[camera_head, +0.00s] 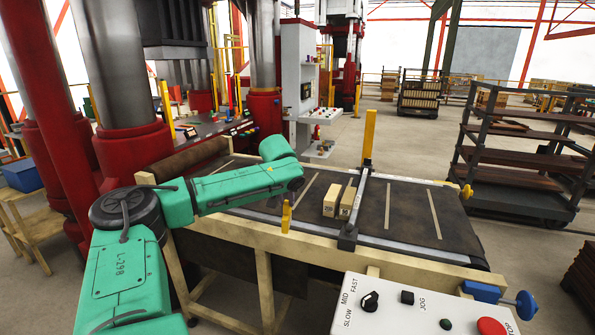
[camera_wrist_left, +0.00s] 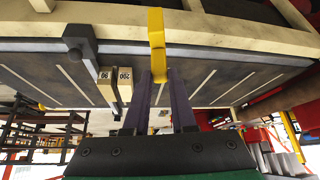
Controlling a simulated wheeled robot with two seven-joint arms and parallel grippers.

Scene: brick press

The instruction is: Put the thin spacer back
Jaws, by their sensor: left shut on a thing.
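Two pale wooden blocks stand side by side on the dark belt (camera_head: 405,215). The wider one (camera_head: 331,201) is marked 200 in the wrist view (camera_wrist_left: 125,84). The thinner spacer (camera_head: 347,203) is marked 90 there (camera_wrist_left: 107,77) and stands beside the cross bar (camera_head: 361,202). My left gripper (camera_wrist_left: 167,78) is shut on a yellow upright piece (camera_wrist_left: 156,28) by the belt's near rail, left of the blocks and apart from them. In the head view this yellow piece (camera_head: 286,217) shows below my wrist, which hides most of the fingers. My right gripper is out of view.
The wooden near rail (camera_head: 330,249) runs along the belt's front. A control box (camera_head: 420,310) with a knob and red button stands at the front right. A yellow post (camera_head: 369,137) rises at the bar's far end. The belt right of the bar is clear.

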